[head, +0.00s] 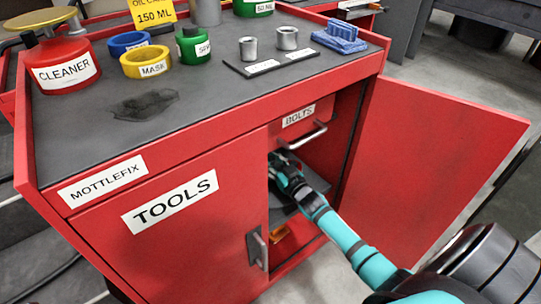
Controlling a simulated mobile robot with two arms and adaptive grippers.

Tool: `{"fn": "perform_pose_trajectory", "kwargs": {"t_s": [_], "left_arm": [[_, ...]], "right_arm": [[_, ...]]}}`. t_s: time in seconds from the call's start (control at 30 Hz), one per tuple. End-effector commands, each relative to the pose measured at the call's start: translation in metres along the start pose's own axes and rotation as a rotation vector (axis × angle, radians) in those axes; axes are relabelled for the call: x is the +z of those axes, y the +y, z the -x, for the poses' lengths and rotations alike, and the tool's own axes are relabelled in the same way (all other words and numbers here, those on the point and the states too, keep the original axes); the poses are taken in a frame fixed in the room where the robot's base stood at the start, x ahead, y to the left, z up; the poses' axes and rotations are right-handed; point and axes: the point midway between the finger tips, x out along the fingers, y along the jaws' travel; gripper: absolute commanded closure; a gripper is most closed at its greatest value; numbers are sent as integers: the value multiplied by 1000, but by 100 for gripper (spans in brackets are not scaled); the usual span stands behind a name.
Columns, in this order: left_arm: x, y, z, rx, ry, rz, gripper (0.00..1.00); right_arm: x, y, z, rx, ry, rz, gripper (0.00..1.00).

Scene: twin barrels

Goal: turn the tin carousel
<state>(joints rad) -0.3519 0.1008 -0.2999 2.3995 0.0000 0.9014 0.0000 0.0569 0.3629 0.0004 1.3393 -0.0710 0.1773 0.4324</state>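My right arm reaches through the open right side of a red cabinet (235,135). Its teal and black gripper (277,163) is inside the compartment, below the drawer labelled BOLTS (298,120). A dark grey flat surface with a rounded edge (282,214) shows below the gripper; it may be part of the tin carousel. The gripper and wrist cover much of the compartment, and the closed left door hides more. No tins can be made out. I cannot tell whether the fingers are open, shut or touching anything. My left gripper is not in view.
The right door (435,165) stands wide open beside my arm. The left door, labelled TOOLS (170,210), is closed. The top holds a CLEANER can (62,68), tape rolls (146,62), sockets (287,39) and a blue block (340,38).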

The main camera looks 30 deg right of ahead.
Motion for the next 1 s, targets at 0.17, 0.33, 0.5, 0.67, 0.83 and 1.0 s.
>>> {"fn": "perform_pose_trajectory", "kwargs": {"t_s": [0.17,0.33,0.5,0.67,0.83,1.0], "left_arm": [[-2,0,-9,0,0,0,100],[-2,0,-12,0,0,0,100],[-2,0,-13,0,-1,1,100],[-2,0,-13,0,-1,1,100],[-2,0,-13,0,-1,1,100],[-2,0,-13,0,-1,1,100]], "right_arm": [[4,-2,3,92,-10,-7,100],[5,-2,3,176,-11,-8,100],[6,-2,2,253,-11,-7,100],[7,-2,3,313,-12,-6,100],[7,-1,3,359,-14,-3,100],[7,-1,3,387,-13,-2,100]]}}
